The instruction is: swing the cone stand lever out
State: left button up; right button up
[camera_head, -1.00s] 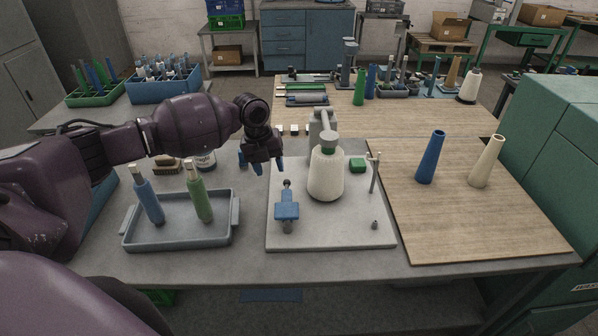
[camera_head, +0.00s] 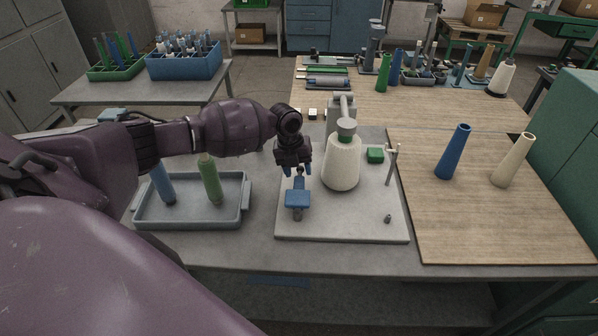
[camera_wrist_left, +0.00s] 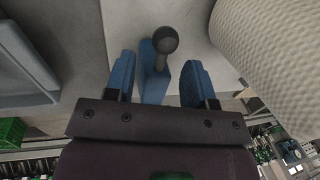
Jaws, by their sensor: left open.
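The cone stand lever (camera_head: 298,197) is a blue piece with a dark ball knob, standing on the grey base plate (camera_head: 340,228) left of the white yarn cone (camera_head: 341,168). My left gripper (camera_head: 295,172) is open just above and behind the lever. In the left wrist view the lever's dark ball knob (camera_wrist_left: 165,40) and blue arm (camera_wrist_left: 153,75) show between the two blue fingertips of my left gripper (camera_wrist_left: 160,80), with a gap on each side. The yarn cone (camera_wrist_left: 280,55) fills the upper right there. My right gripper is not in view.
A grey tray (camera_head: 150,213) with a blue and a green bobbin stands left of the plate. A green block (camera_head: 375,155) and a thin post (camera_head: 392,165) are right of the cone. A blue cone (camera_head: 453,152) and a cream cone (camera_head: 512,160) stand on the wooden board.

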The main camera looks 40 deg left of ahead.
pick_arm(q)
jog(key=shift+w+d+f, duration=0.1)
jog(key=shift+f, duration=0.55)
jog(key=shift+c, duration=0.3)
grip_shut()
